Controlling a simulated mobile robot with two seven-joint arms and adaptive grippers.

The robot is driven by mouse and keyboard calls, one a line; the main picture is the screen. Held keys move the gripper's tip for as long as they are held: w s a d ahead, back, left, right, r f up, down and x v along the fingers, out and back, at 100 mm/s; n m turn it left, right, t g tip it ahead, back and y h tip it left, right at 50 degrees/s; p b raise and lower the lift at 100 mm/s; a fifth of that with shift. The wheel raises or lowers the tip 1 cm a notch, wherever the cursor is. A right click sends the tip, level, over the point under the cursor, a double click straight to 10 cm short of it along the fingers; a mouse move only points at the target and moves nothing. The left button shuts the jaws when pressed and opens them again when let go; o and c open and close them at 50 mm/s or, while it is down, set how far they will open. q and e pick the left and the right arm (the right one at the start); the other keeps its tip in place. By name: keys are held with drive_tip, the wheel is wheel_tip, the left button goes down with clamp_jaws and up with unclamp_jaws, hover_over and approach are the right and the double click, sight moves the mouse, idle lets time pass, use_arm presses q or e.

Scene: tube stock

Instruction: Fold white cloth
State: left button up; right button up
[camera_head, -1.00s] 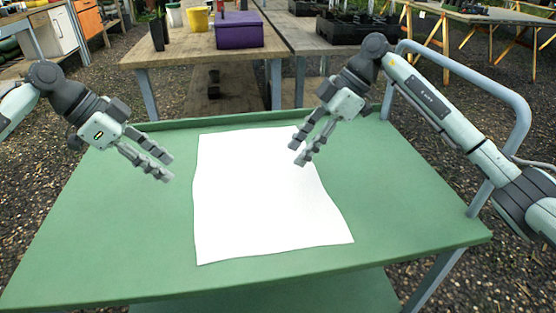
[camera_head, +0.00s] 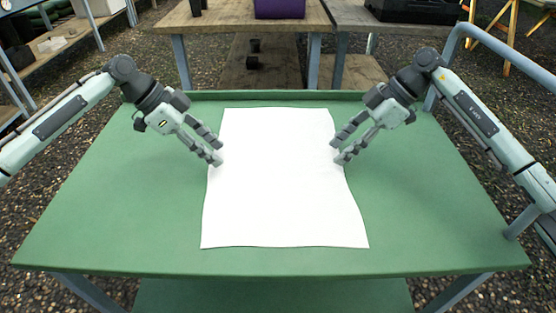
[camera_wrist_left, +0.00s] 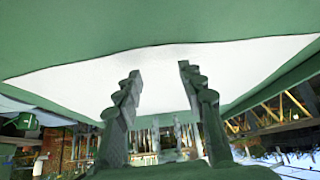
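The white cloth (camera_head: 283,190) lies flat and spread out on the green table, with slightly wavy side edges. My left gripper (camera_head: 217,155) is at the cloth's left edge, toward its far half, with its fingers apart and nothing between them. In the left wrist view the two fingers of the left gripper (camera_wrist_left: 158,75) stand apart in front of the cloth (camera_wrist_left: 160,72). My right gripper (camera_head: 337,152) is at the cloth's right edge, about level with the left one, with its fingers apart and empty. Whether either gripper touches the cloth is unclear.
The green table (camera_head: 110,215) is bare on both sides of the cloth and has a raised far rim. A grey metal handle (camera_head: 500,35) curves up at its right. A wooden bench (camera_head: 240,22) with a purple box (camera_head: 280,8) stands behind.

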use_arm(q)
drive_tip(key=shift+f, duration=0.5)
use_arm(e)
drive_tip(key=shift+f, duration=0.5)
use_arm(q)
drive_tip(key=shift+f+b, duration=0.25)
drive_tip(key=shift+b, duration=0.05)
use_arm(e)
drive_tip(key=shift+f, duration=0.2)
use_arm(q)
drive_tip(key=shift+r, duration=0.1)
drive_tip(key=shift+c, duration=1.2)
use_arm(e)
drive_tip(key=shift+c, duration=1.2)
use_arm(q)
drive_tip(key=shift+s+f, duration=0.1)
drive_tip(key=shift+f, duration=0.2)
clamp_jaws()
use_arm(e)
drive_tip(key=shift+s+f, duration=0.1)
drive_tip(key=shift+f, duration=0.05)
clamp_jaws()
